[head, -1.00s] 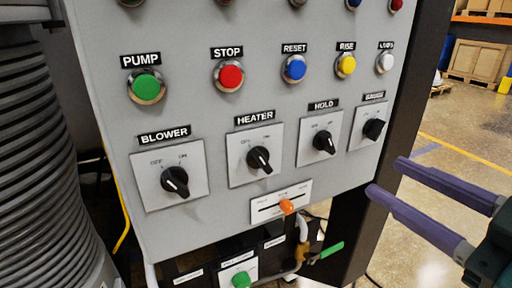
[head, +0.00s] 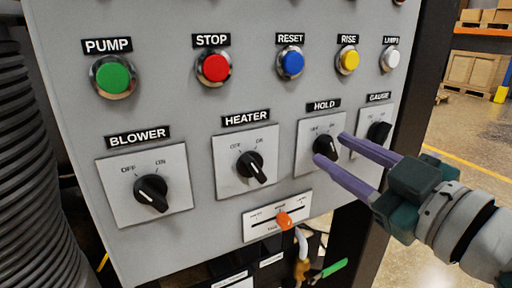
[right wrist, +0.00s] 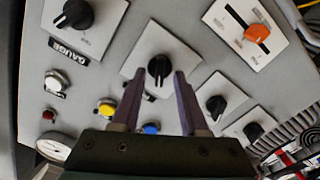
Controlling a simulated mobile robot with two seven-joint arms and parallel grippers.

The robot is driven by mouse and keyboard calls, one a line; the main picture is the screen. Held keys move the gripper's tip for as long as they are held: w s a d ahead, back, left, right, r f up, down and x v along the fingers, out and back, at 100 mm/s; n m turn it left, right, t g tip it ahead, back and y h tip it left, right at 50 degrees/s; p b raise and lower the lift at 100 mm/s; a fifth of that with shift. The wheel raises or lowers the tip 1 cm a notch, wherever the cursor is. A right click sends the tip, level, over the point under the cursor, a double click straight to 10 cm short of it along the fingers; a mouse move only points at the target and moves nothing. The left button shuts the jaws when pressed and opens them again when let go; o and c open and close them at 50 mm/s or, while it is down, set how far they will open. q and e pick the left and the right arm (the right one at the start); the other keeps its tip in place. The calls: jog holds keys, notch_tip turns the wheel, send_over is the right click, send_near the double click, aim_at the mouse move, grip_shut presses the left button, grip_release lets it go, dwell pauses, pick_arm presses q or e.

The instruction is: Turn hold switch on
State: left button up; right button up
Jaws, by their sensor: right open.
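The HOLD switch is a black rotary knob (head: 324,145) on a light square plate, under the HOLD label (head: 323,105) on the grey panel. Its handle points down and to the right in the head view. My right gripper (head: 332,148) is open, with its purple fingers reaching in from the right to the knob. In the right wrist view the knob (right wrist: 159,66) lies between and just beyond the two fingertips (right wrist: 159,76). I cannot tell whether the fingers touch it. My left gripper is not in view.
The GAUGE switch (head: 379,132) is close on the right, and the HEATER switch (head: 250,165) and BLOWER switch (head: 151,190) are to the left. An orange slider knob (head: 283,220) sits below. Coloured buttons such as the blue RESET (head: 291,63) line the row above.

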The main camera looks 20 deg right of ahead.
jog(key=shift+w, duration=0.15)
grip_shut()
dwell(0.6)
